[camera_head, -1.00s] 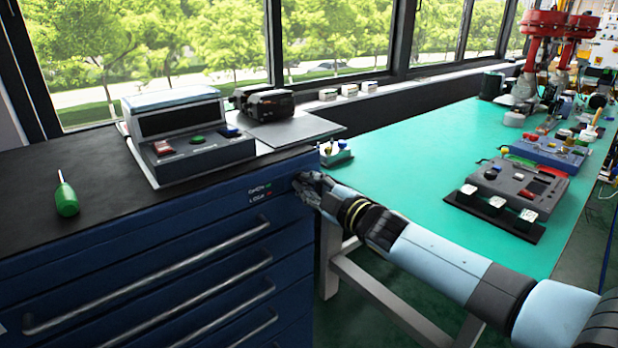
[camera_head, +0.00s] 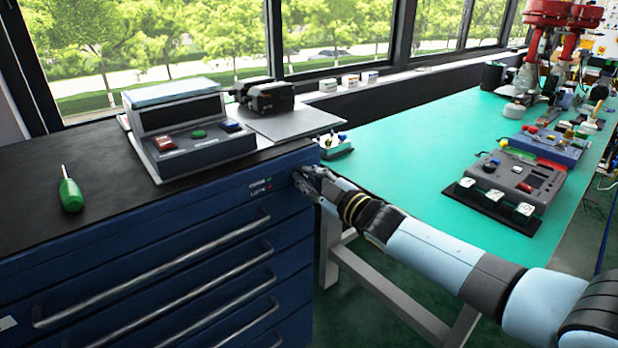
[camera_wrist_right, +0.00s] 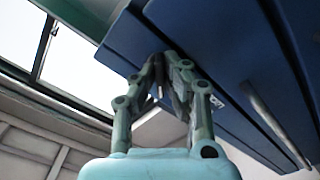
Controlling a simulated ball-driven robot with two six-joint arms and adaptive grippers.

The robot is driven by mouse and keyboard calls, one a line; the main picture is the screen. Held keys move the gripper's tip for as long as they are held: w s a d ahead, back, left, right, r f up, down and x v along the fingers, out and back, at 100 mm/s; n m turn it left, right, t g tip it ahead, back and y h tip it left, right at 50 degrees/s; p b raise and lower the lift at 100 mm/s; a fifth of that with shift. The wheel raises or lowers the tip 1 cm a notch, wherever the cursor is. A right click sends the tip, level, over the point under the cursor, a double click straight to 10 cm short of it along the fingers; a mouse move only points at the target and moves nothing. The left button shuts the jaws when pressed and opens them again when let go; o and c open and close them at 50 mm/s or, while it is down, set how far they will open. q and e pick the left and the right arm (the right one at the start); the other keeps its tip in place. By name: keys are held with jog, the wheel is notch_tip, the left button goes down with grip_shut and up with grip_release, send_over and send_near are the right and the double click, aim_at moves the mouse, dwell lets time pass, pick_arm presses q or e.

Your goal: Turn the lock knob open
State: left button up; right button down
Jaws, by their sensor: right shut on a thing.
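The blue drawer cabinet (camera_head: 190,250) stands at left, with small OPEN and LOCK labels (camera_head: 260,187) at the right end of its top edge. My right gripper (camera_head: 302,178) is against the cabinet front just right of these labels. In the right wrist view the fingers (camera_wrist_right: 165,90) close together at the blue cabinet front. They are shut on the lock knob, which is mostly hidden between them; how far it is turned cannot be told. My left gripper is not in view.
On the cabinet top are a grey control box (camera_head: 190,135), a green screwdriver (camera_head: 70,192) and a dark device (camera_head: 265,96). Long drawer handles (camera_head: 150,270) stick out of the front. A green workbench (camera_head: 420,150) stands to the right, with devices and red equipment on it.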

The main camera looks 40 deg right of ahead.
jog(key=c, duration=1.4)
grip_release()
jog(key=shift+w, duration=0.1)
jog(key=shift+c, duration=0.2)
jog(key=shift+s, duration=0.25)
jog(key=s+d, duration=0.1)
jog(key=s, duration=1)
jog(key=shift+s, duration=0.3)
